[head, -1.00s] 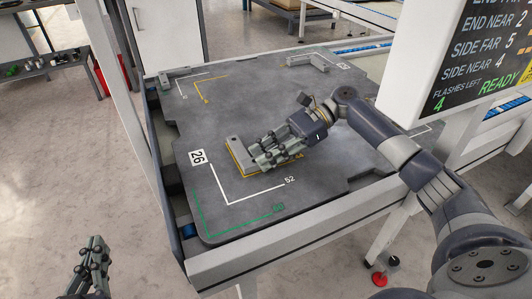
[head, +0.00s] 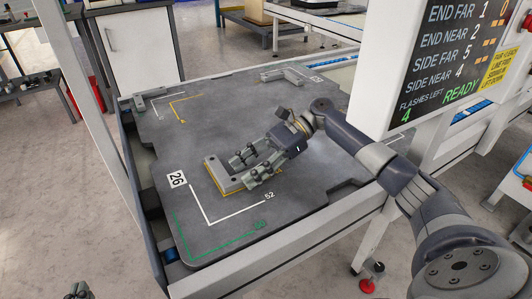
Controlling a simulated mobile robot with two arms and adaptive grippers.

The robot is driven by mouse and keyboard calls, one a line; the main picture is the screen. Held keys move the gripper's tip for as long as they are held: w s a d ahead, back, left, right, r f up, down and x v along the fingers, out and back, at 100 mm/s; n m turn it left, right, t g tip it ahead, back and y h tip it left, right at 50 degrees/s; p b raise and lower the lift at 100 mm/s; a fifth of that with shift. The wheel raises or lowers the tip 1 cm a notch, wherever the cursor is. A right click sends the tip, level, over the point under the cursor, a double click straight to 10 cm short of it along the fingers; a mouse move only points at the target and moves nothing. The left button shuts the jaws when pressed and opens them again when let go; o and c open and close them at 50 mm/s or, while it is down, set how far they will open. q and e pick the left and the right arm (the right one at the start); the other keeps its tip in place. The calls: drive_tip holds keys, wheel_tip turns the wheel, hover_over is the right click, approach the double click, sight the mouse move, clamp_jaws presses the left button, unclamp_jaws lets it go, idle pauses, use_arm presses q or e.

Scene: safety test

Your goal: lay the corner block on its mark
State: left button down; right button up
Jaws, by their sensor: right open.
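The grey L-shaped corner block (head: 221,174) lies flat on the dark grey plate, at the yellow corner line (head: 210,183). Yellow shows along its left and front edges. My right gripper (head: 254,170) is open, its fingers spread at the block's right part. I cannot tell whether the fingers touch it, and they hide some of that part. A white corner line marked 52 (head: 206,213) and a green corner line (head: 190,250) lie nearer the plate's front corner. Only the tip of my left gripper (head: 80,291) shows at the bottom left edge.
Other grey corner pieces sit at the plate's far left (head: 140,104) and far right (head: 284,76). A sign (head: 456,55) at the right reads READY, with 4 flashes left. A raised rail (head: 285,255) runs along the plate's front.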

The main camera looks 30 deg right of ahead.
drive_tip(key=p+v, duration=0.1)
drive_tip(key=v, duration=0.1)
drive_tip(key=shift+d+r+p, duration=0.3)
drive_tip(key=shift+p, duration=0.1)
drive_tip(key=p+v, duration=0.1)
drive_tip(key=v, duration=0.2)
drive_tip(key=shift+d+p, duration=0.25)
drive_tip(key=shift+p, duration=0.15)
use_arm(q)
drive_tip(key=s+a+f+g+y, duration=0.1)
drive_tip(key=s+a+f+g, duration=0.1)
drive_tip(key=s+f+g, duration=0.3)
drive_tip(key=s+a+f+g+y, duration=0.1)
drive_tip(key=s+a+f+g, duration=0.2)
drive_tip(key=s, duration=0.7)
wheel_tip(320, 180, down, 4)
drive_tip(key=shift+s+a+f+n+g+y, duration=0.15)
drive_tip(key=shift+a+n+g+y, duration=0.2)
drive_tip(key=shift+g, duration=0.85)
use_arm(e)
drive_tip(key=shift+d, duration=0.1)
